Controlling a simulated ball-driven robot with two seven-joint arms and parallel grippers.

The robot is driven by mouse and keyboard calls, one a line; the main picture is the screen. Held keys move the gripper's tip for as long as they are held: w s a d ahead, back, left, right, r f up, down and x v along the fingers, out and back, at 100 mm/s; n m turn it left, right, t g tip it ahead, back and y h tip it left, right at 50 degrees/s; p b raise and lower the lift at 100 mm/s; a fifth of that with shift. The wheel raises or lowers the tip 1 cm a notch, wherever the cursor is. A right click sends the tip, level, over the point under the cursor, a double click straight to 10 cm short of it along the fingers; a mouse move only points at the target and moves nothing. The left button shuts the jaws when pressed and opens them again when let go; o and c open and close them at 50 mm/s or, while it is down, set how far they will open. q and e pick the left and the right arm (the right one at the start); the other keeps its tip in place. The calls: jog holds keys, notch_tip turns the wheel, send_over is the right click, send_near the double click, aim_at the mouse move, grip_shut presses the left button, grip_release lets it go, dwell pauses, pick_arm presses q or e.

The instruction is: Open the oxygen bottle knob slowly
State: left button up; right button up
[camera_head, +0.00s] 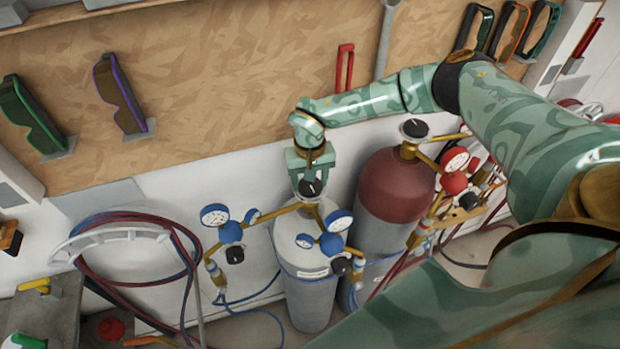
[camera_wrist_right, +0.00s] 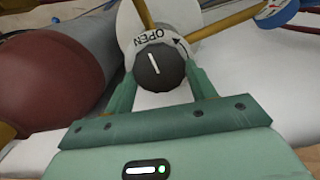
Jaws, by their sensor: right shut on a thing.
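The oxygen bottle (camera_head: 311,292) is the grey-white cylinder with blue regulators, standing upright at the middle. Its black round knob (camera_head: 310,188) sits on top of the valve. In the right wrist view the knob (camera_wrist_right: 160,68) shows a white line, and a pale label behind it reads OPEN with a curved arrow. My right gripper (camera_head: 311,179) reaches down from above and is shut on the knob. In the right wrist view the fingers of the gripper (camera_wrist_right: 164,85) stand on either side of the knob. My left gripper is in neither view.
A red-topped bottle (camera_head: 397,188) with its own black knob (camera_head: 413,128) and red gauges stands just right. Blue gauges (camera_head: 215,215) stick out left of the oxygen bottle. Coiled hoses (camera_head: 97,285) hang at left. Goggles (camera_head: 120,94) hang on the wooden board behind.

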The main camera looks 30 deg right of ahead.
aim_at(310, 183)
jog(key=shift+w+r, duration=0.15)
dwell(0.3)
jog(key=o, duration=1)
notch_tip(310, 183, up, 16)
jog(key=shift+r+b, duration=0.1)
jog(key=shift+b, duration=1)
